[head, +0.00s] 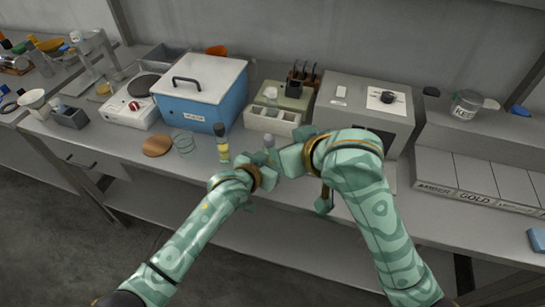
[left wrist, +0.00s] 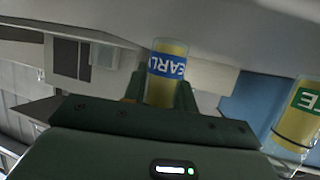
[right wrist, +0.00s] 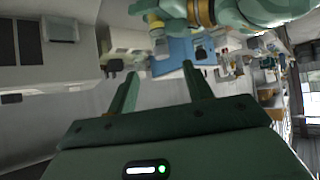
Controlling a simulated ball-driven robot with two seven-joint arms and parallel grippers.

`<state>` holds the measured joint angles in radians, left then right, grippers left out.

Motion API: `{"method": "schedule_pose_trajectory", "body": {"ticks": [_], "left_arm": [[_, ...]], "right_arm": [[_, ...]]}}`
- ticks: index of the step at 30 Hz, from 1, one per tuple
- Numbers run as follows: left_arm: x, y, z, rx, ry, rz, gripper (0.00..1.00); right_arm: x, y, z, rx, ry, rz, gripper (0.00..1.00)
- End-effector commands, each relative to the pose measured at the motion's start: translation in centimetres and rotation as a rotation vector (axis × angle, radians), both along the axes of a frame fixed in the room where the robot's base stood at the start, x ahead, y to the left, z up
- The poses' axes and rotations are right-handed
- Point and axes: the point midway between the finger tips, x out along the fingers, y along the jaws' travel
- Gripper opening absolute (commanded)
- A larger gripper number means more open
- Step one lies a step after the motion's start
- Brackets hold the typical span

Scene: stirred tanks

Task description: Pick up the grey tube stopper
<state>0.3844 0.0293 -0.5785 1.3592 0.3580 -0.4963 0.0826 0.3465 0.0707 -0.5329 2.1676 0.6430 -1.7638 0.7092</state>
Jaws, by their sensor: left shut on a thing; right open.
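A tube with yellow contents and a blue label (left wrist: 166,70) is between the fingers of my left gripper (left wrist: 160,92), which is shut on it. In the head view a grey top (head: 269,141) shows just above my left gripper (head: 263,168); it looks like this tube's stopper. A second tube with yellow contents and a dark grey-blue top (head: 222,145) stands upright on the bench to the left; its green label (left wrist: 308,100) shows in the left wrist view. My right gripper (head: 293,158) is close to the right of the held tube. Its fingers (right wrist: 160,80) are open and empty.
A wire ring (head: 183,142) and a round wooden disc (head: 157,146) lie to the left. Labelled bins (head: 470,180) line the right.

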Motion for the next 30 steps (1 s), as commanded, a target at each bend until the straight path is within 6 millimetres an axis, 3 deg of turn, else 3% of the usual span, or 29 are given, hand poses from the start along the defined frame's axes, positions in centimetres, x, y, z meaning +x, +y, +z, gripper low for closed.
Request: {"method": "schedule_pose_trajectory", "body": {"ticks": [4, 7, 11, 14, 17, 22, 26, 30], "left_arm": [[0.0, 0.0, 0.0, 0.001, 0.001, 0.000, 0.04], [0.0, 0.0, 0.0, 0.000, 0.000, 0.000, 0.04], [0.0, 0.0, 0.0, 0.000, 0.000, 0.000, 0.04], [0.0, 0.0, 0.0, 0.000, 0.000, 0.000, 0.04], [0.0, 0.0, 0.0, 0.000, 0.000, 0.000, 0.04], [0.0, 0.0, 0.0, 0.001, 0.001, 0.000, 0.04], [0.0, 0.0, 0.0, 0.001, 0.001, 0.000, 0.04], [0.0, 0.0, 0.0, 0.001, 0.001, 0.000, 0.04]], "right_arm": [[1.5, 0.0, 3.0, -0.001, -0.071, 0.002, 0.51], [3.3, 1.0, 7.4, -0.022, -0.176, 0.027, 0.51], [5.6, 4.5, 11.9, -0.125, -0.248, 0.166, 0.51], [6.8, 7.1, 13.3, -0.389, -0.287, 0.404, 0.51], [7.7, 8.1, 13.6, -0.733, -0.312, 0.720, 0.51], [8.6, 7.2, 12.7, -1.173, -0.312, 1.273, 0.51], [8.5, 5.6, 11.2, -1.355, -0.322, 1.736, 0.51], [7.6, 4.3, 8.5, -1.380, -0.405, 2.209, 0.51]]}}
